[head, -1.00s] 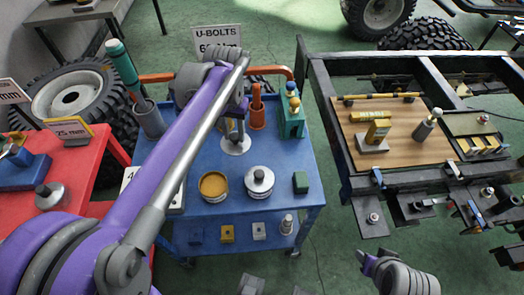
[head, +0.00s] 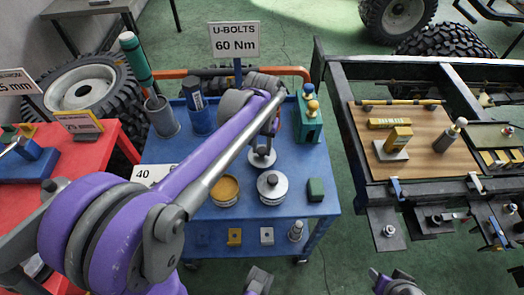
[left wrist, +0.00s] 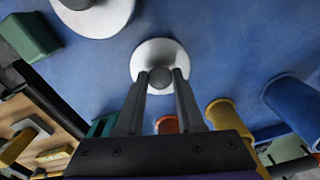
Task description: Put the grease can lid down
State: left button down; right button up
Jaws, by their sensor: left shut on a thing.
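The grease can lid (head: 262,160) is a silver disc with a dark knob, over the blue cart top behind the cans. My left gripper (head: 266,138) reaches down onto it. In the left wrist view, the fingers (left wrist: 160,82) are shut on the knob, with the lid's pale disc (left wrist: 147,57) around it. I cannot tell whether the lid touches the cart top. The open grease can (head: 225,191), full of yellow-brown grease, stands in front and to the left of the lid.
A lidded can (head: 272,188) and a green block (head: 316,190) stand near the lid. A green holder (head: 308,125), a blue bottle (head: 199,112) and a grey cup (head: 162,121) stand at the back of the blue cart (head: 300,213). A chassis frame (head: 352,160) is at right.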

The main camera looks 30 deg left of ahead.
aim_at(262, 151)
pick_arm(q)
jog(key=shift+f, duration=0.95)
jog(key=c, duration=1)
grip_release()
jog(key=shift+f, duration=0.2)
jog(key=o, duration=0.5)
jog(key=shift+r, duration=0.6)
notch_tip(262, 151, up, 11)
jog(key=shift+r+p, duration=0.15)
jog(key=shift+p, duration=0.6)
